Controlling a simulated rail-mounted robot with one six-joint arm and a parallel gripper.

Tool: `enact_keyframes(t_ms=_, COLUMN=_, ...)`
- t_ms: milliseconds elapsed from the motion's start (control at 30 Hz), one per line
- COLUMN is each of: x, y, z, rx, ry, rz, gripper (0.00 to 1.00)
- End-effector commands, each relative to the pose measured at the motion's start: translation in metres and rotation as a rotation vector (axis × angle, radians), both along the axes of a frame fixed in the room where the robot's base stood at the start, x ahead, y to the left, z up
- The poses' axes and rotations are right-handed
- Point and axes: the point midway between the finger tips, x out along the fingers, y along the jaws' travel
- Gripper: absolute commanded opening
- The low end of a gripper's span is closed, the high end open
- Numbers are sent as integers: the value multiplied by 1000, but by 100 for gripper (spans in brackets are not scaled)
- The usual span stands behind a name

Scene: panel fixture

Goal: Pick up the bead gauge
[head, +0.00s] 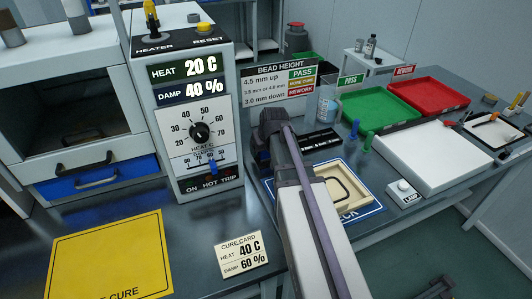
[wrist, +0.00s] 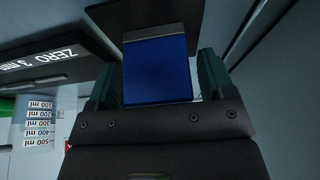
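The bead gauge appears to be the blue block (wrist: 157,70) with a dark plate (wrist: 140,14) behind it in the wrist view. My gripper (wrist: 160,78) has its two teal fingers on either side of the blue block. A narrow gap shows at the right finger, while the left finger looks close to or against the block. In the head view my gripper (head: 266,150) is low at the bench, left of the black ZERO strip (head: 320,140). My arm hides most of the gauge there.
A clear measuring jug (head: 327,106) stands behind the black strip. A cream frame tray (head: 345,184) lies right of my arm, with a white board (head: 425,156) and green tray (head: 375,112) beyond. The control box (head: 195,120) stands close on the left.

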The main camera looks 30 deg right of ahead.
Motion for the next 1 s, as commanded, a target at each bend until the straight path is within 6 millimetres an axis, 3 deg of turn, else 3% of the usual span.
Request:
enact_keyframes(t_ms=67, x=0, y=0, z=0, rx=0, ry=0, rz=0, gripper=68)
enact_keyframes(t_ms=500, x=0, y=0, z=0, rx=0, ry=0, rz=0, gripper=26)
enact_keyframes(t_ms=767, x=0, y=0, z=3, rx=0, ry=0, rz=0, gripper=24)
enact_keyframes(t_ms=867, x=0, y=0, z=14, rx=0, ry=0, rz=0, gripper=24)
enact_keyframes(t_ms=1000, x=0, y=0, z=46, rx=0, ry=0, rz=0, gripper=24)
